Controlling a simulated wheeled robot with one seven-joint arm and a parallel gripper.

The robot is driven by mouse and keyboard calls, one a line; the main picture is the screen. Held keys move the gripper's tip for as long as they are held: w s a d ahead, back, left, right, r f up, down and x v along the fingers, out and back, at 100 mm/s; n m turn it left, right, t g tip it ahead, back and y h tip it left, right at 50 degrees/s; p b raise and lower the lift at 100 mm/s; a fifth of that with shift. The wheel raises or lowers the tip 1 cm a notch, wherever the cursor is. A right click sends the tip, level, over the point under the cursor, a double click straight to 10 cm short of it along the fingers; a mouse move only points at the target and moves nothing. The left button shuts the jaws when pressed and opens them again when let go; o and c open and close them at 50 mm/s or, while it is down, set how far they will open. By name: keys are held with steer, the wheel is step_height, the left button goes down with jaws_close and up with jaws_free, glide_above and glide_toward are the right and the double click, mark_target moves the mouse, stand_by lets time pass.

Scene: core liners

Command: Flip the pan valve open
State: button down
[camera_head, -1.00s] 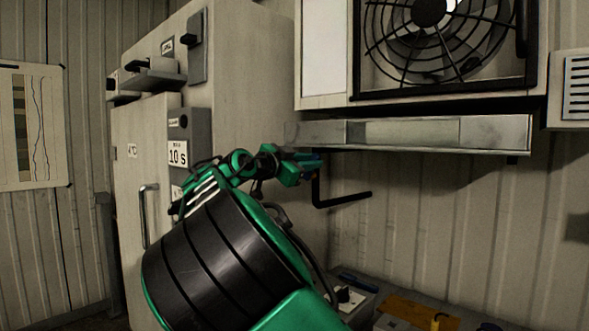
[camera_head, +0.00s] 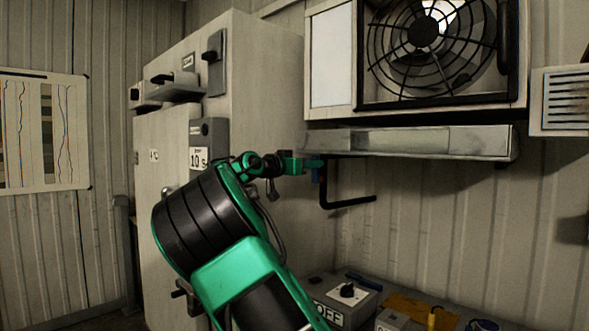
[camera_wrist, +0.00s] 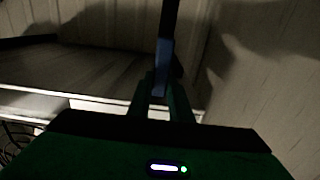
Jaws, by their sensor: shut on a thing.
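The drip pan (camera_head: 430,140) is a long grey metal tray below the fan unit. A black drain pipe (camera_head: 346,203) drops from its left end and bends right. The pan valve's small blue lever (camera_head: 316,176) shows beside the pipe's upper part. My green gripper (camera_head: 312,163) is at the lever, under the pan's left end. In the wrist view, my gripper (camera_wrist: 160,100) is shut on the blue lever (camera_wrist: 164,66), with a dark bar beyond it. The valve body is mostly hidden.
A tall pale cabinet (camera_head: 265,90) stands behind and left of my arm. The caged fan (camera_head: 430,45) is above the pan. The wall right of the pipe is clear.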

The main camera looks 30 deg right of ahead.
steer(key=shift+w+a+r, duration=0.15)
steer(key=shift+w, duration=0.1)
steer(key=c, duration=1.6)
jaws_free()
steer(key=shift+w, duration=0.1)
steer(key=v, duration=1)
steer(key=shift+a, duration=0.3)
